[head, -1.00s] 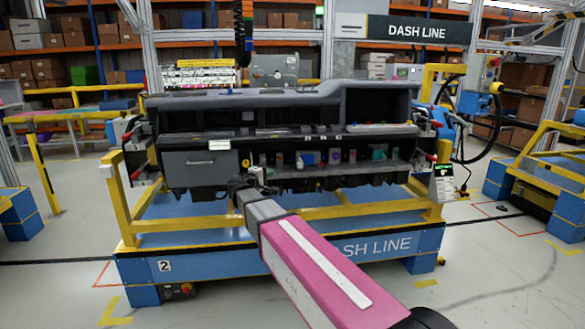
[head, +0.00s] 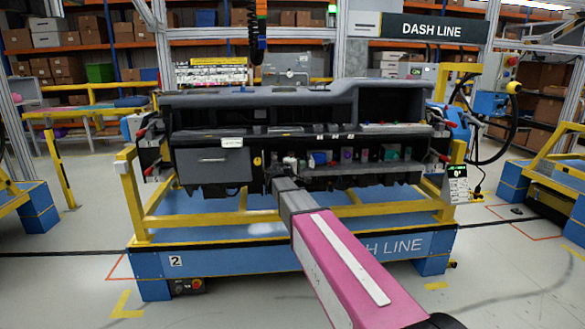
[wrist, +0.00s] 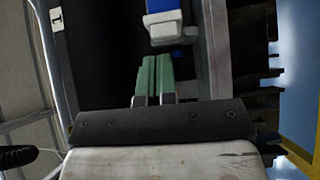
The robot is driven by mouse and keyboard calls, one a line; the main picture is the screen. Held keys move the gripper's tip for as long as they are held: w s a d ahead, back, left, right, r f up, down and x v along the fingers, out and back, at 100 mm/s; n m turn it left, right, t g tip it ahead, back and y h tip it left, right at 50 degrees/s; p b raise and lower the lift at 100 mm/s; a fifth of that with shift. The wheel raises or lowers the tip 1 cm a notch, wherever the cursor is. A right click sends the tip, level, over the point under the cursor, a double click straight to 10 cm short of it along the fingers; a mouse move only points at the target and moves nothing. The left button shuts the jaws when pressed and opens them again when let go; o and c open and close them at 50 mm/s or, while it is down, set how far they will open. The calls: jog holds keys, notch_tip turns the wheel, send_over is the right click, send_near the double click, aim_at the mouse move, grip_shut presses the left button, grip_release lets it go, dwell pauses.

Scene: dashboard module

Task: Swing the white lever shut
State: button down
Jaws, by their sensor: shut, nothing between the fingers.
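In the wrist view, my gripper (wrist: 154,60) has green fingers pressed together with nothing between them. Just beyond the fingertips is a white piece (wrist: 163,28), which looks like the white lever, on a blue body (wrist: 158,5). A small gap shows between the fingertips and the white piece. How far the lever is swung cannot be told. In the head view, my arm reaches to the dashboard module (head: 285,98), near a row of small coloured parts. The fingertips are hard to make out there, and I cannot single out the lever.
A grey drawer front (head: 213,162) is left of my arm. The module rests on a yellow and blue frame (head: 215,255). In the wrist view, a grey wall (wrist: 212,50) runs close along the right of the fingers. A dark recess (wrist: 95,50) is on the left.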

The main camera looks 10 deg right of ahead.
jog(key=shift+d, duration=0.8)
jog(key=shift+s+d+n+t+y, duration=0.2)
jog(key=shift+n+t+y, duration=0.1)
jog(key=shift+y, duration=0.1)
